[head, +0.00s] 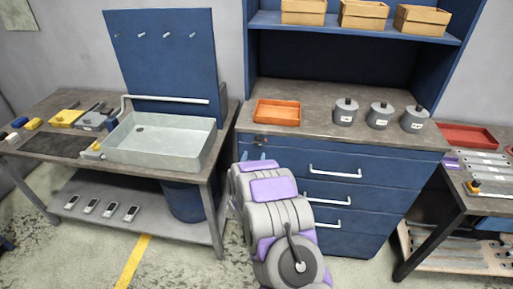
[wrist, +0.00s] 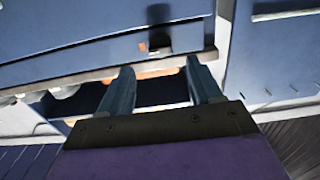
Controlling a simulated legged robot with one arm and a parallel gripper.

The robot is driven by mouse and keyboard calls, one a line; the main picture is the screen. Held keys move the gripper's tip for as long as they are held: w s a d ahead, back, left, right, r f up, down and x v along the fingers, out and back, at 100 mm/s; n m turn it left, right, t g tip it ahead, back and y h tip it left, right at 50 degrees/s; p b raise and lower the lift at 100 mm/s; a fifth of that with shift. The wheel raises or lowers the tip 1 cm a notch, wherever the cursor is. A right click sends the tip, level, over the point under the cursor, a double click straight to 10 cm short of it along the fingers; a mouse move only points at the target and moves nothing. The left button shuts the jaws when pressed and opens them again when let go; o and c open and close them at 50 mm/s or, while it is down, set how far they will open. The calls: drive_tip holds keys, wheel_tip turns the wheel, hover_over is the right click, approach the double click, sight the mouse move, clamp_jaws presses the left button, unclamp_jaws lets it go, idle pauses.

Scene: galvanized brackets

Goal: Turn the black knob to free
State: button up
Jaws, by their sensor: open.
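The black knob (wrist: 159,42) shows in the wrist view as a small dark piece on the blue cabinet front, beyond my fingertips. A small pale and orange mark is beside it, and its setting cannot be read. In the head view a small dark spot with red (head: 259,141) is at the upper left of the drawer front, just above my gripper (head: 256,160). My gripper also shows in the wrist view (wrist: 162,76), with its two fingers apart and nothing between them. The fingers look apart from the knob.
The blue drawer cabinet (head: 378,168) has several white handles. An orange tray (head: 277,112) and three grey canisters (head: 380,116) stand on its top. A sink bench (head: 158,140) is at left, and a bench with a red tray (head: 467,136) at right.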

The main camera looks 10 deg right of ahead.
sight(257, 144)
drive_tip(key=b+x, duration=0.1)
drive_tip(key=x, duration=0.6)
drive_tip(key=shift+w, duration=0.3)
drive_tip(key=shift+f, duration=0.1)
drive_tip(key=shift+c, duration=0.2)
drive_tip(key=c, duration=1)
